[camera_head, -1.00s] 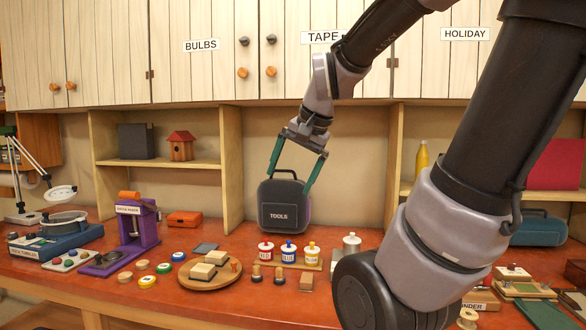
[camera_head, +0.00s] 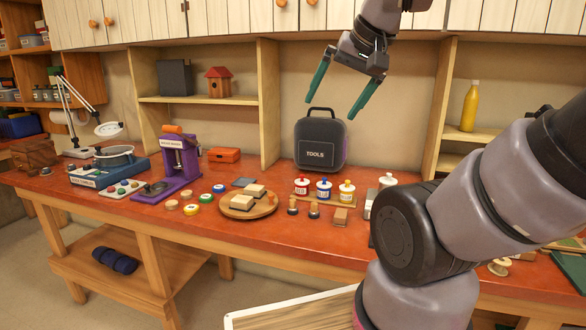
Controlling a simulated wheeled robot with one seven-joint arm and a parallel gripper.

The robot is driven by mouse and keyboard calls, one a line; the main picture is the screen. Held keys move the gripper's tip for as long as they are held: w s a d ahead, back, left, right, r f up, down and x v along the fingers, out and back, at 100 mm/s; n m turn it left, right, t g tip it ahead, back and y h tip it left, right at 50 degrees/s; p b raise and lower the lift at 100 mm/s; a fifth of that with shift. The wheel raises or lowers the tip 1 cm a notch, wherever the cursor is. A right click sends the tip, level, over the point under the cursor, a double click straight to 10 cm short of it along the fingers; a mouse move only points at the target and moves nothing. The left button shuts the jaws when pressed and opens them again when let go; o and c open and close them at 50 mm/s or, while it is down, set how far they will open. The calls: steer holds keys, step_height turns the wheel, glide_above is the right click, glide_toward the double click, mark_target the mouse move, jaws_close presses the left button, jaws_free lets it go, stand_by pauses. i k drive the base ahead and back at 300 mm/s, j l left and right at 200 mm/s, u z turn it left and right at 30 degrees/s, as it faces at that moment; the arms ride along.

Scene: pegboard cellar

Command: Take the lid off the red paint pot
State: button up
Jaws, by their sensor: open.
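Nothing hides the red pot.
The dark tools case (camera_head: 320,144) stands behind the pots. A round wooden board (camera_head: 231,212) with blocks lies left of them. Small stamps (camera_head: 314,210) and a wooden block (camera_head: 341,216) lie in front. My arm covers the bench at right.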

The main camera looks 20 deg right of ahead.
mark_target(302, 181)
steer(key=i+j+z, duration=0.55)
steer(key=j+z, duration=0.15)
steer(key=j, duration=0.15)
steer(key=i+j+z, duration=0.2)
steer(key=j, duration=0.15)
steer(key=j+z, duration=0.25)
steer(key=j, duration=0.15)
